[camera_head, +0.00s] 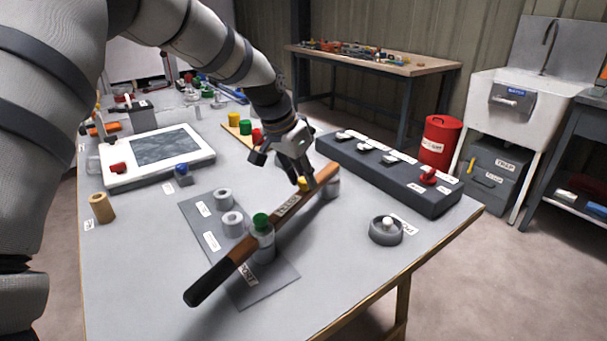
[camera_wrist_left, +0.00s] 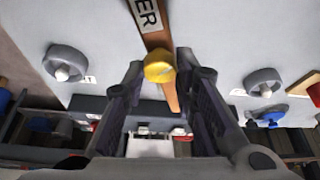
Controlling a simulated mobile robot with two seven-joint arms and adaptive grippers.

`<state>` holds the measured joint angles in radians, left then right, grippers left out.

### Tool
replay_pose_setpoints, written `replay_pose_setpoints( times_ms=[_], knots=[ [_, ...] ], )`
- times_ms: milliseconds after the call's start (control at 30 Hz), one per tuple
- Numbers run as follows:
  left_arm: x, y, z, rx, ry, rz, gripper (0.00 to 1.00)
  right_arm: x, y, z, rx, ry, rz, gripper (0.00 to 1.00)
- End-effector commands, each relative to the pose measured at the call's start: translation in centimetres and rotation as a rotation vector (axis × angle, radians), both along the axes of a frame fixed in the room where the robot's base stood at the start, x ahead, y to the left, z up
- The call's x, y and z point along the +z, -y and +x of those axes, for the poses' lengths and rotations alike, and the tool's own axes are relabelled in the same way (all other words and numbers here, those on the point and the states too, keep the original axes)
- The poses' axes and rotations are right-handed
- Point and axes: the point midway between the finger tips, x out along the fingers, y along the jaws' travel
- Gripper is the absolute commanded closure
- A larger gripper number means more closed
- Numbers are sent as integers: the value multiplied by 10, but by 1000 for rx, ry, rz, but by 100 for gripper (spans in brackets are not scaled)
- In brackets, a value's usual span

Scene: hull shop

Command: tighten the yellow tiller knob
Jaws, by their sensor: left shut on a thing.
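The yellow tiller knob (camera_head: 303,183) sits on the far part of the wooden tiller (camera_head: 279,217), partly hidden by my gripper in the head view. In the left wrist view the yellow knob (camera_wrist_left: 159,66) shows between the two fingers. My left gripper (camera_head: 302,181) is shut on the knob from above, and its fingers also show in the left wrist view (camera_wrist_left: 158,75). The tiller lies slantwise across grey supports, its black grip (camera_head: 210,281) toward the near left. A green knob (camera_head: 261,221) stands at its near part. My right gripper is not in view.
A dark box with levers (camera_head: 385,172) stands right of the tiller. A round grey cup (camera_head: 386,231) is at the right. Loose grey rings (camera_head: 222,197) stand on the grey mat. A white-framed panel (camera_head: 158,153) lies at the left. The table's near right is clear.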

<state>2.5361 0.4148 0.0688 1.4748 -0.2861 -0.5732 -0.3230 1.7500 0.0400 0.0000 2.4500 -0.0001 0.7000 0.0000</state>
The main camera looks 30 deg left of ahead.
Motion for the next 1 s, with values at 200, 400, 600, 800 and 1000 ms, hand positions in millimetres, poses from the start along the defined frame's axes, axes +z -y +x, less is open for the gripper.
replay_pose_setpoints(
  times_ms=[200, 400, 600, 800, 1000],
  knots=[
    [-4, -2, 0, -193, -6, -3, 100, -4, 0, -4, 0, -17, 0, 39],
    [-5, -2, 1, -350, -7, -2, 100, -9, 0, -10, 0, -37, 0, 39],
    [-5, -3, 1, -466, -7, 0, 100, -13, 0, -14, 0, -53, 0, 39],
    [-4, -4, 1, -534, -7, -1, 100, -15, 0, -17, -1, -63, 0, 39],
    [-3, -4, 1, -565, -8, 1, 100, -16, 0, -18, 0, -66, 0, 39]
  ],
)
